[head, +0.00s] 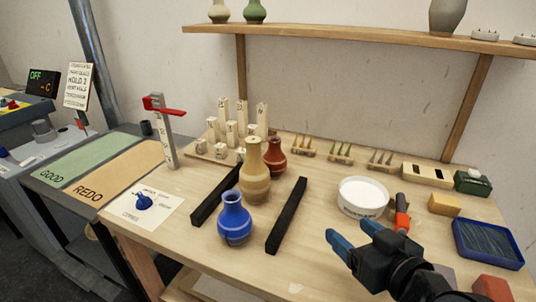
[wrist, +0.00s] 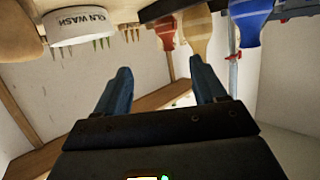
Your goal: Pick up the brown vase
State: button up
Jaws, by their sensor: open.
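A reddish-brown vase (head: 275,158) stands upright on the workbench, behind and to the right of a taller tan vase (head: 253,182), which partly hides it. A blue vase (head: 234,222) stands in front of both. My gripper (head: 350,233) is open and empty, to the right of the vases and apart from them, near the bench's front right. In the wrist view, which looks upside down, my gripper (wrist: 160,66) shows its two blue fingers spread, with the reddish-brown vase (wrist: 165,32), the tan vase (wrist: 197,36) and the blue vase (wrist: 250,22) beyond them.
Two black bars (head: 287,214) flank the vases. Small wooden posts (head: 231,134) stand behind. A red-armed gauge (head: 165,130) stands left.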

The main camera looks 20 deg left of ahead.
aim_at(275, 159)
jog(key=i+j, duration=0.35)
jog(key=j, duration=0.15)
jog(key=i+j, duration=0.35)
jog(key=j, duration=0.15)
